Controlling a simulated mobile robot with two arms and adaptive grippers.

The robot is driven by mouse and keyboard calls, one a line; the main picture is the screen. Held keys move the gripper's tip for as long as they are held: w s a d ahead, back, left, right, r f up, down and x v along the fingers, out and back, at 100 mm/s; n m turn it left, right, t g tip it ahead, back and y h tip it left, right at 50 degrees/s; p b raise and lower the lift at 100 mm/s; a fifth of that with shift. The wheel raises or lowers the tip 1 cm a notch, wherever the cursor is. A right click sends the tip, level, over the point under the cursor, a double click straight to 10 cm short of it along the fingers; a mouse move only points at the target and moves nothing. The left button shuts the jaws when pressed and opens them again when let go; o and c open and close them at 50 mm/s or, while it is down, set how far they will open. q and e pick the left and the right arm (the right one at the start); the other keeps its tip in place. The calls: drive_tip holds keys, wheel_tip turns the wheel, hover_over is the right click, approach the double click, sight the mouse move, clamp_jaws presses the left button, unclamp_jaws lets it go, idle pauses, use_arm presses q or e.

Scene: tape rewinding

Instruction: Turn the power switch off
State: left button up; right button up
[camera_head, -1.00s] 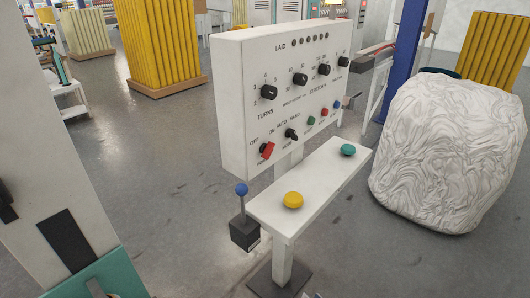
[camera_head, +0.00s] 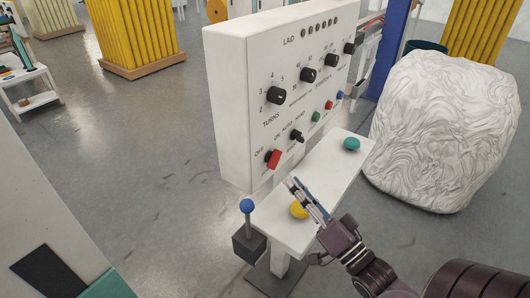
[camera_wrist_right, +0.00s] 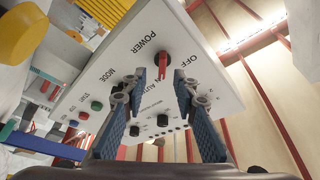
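The red power switch (camera_head: 273,159) is low on the left side of the white control panel (camera_head: 228,100), with OFF and ON labels above it. In the right wrist view the red switch (camera_wrist_right: 162,65) appears beyond and between my fingertips, its handle apparently toward the ON label. My right gripper (camera_head: 306,196) is in front of the panel, seen over the yellow button, right of and below the switch. In the wrist view its two fingers (camera_wrist_right: 160,85) are apart with nothing between them, so it is open. It looks clear of the switch. My left gripper is not in view.
A white shelf with a yellow button (camera_head: 298,210) and a green button (camera_head: 351,144) juts out below the panel. A blue-knobbed lever (camera_head: 247,206) stands left of the shelf. Black knobs (camera_head: 297,136) sit near the switch. A white wrapped bale (camera_head: 440,130) is at right.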

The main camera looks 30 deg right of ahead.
sight(278, 161)
drive_tip(key=w+r, duration=0.1)
drive_tip(key=w, duration=0.1)
drive_tip(key=w+r+p, duration=0.1)
drive_tip(key=shift+w+a+p, duration=0.2)
drive_tip(key=shift+w+p, duration=0.1)
drive_tip(key=shift+w, duration=0.05)
drive_tip(key=x, duration=0.3)
drive_tip(key=shift+w+f+p, duration=0.15)
drive_tip(key=shift+f+p, duration=0.05)
drive_tip(key=shift+p, duration=0.15)
drive_tip(key=shift+c, duration=0.3)
clamp_jaws()
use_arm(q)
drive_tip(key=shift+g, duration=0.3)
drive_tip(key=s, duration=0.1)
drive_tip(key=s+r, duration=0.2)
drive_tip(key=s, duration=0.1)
